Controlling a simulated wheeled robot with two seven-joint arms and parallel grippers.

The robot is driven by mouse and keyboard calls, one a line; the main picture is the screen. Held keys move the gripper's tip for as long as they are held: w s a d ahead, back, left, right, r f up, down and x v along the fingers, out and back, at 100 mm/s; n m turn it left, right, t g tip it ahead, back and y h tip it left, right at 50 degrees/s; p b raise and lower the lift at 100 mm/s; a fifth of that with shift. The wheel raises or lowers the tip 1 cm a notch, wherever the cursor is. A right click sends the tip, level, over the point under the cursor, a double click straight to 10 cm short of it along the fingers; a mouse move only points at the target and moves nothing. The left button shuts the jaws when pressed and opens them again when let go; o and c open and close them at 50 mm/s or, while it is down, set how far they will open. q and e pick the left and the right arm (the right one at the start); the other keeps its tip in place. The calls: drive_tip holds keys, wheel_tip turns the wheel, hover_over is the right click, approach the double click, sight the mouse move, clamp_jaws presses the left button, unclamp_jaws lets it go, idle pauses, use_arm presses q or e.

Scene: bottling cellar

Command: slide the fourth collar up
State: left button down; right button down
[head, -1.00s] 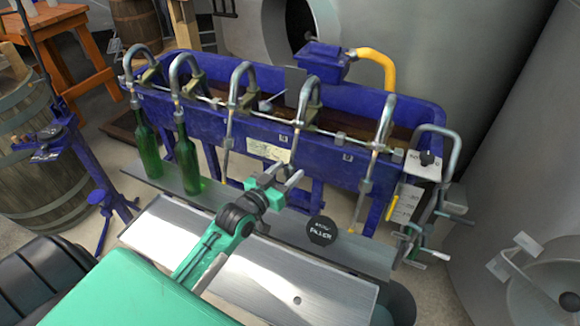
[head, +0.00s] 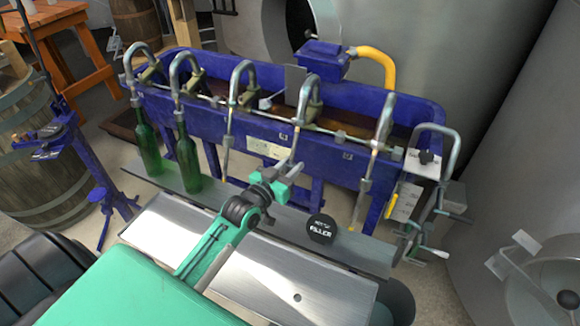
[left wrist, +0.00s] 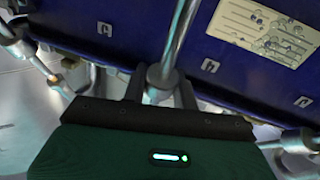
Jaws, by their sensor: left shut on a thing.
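The filler is a blue trough (head: 330,148) with a row of bent metal spouts along it. The fourth spout from the left (head: 308,90) runs down to my left gripper (head: 285,178). My left gripper is shut on the collar low on this spout. In the left wrist view the fourth collar (left wrist: 161,76) shows between the two dark fingers, partly hidden by them, with its tube running up and away. My right gripper is not in view.
Two green bottles (head: 188,163) stand under the first two spouts on a grey shelf (head: 225,197). A blue stand (head: 95,175) and a wooden barrel (head: 35,185) are at the left.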

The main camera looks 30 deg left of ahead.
sight(296, 132)
use_arm(q)
drive_tip(key=w+r+p, duration=0.1)
drive_tip(key=r+p, duration=0.1)
drive_tip(key=w+r+p, duration=0.1)
drive_tip(key=r, duration=0.2)
drive_tip(key=w+r+p, duration=0.1)
drive_tip(key=r+p, duration=0.1)
drive_tip(key=shift+w+a+r+p, duration=0.1)
drive_tip(key=shift+w+r+p, duration=0.1)
drive_tip(key=shift+r+p, duration=0.15)
drive_tip(key=shift+w+r, duration=0.2)
drive_tip(key=shift+r, duration=0.25)
drive_tip(key=c, duration=1.1)
unclamp_jaws()
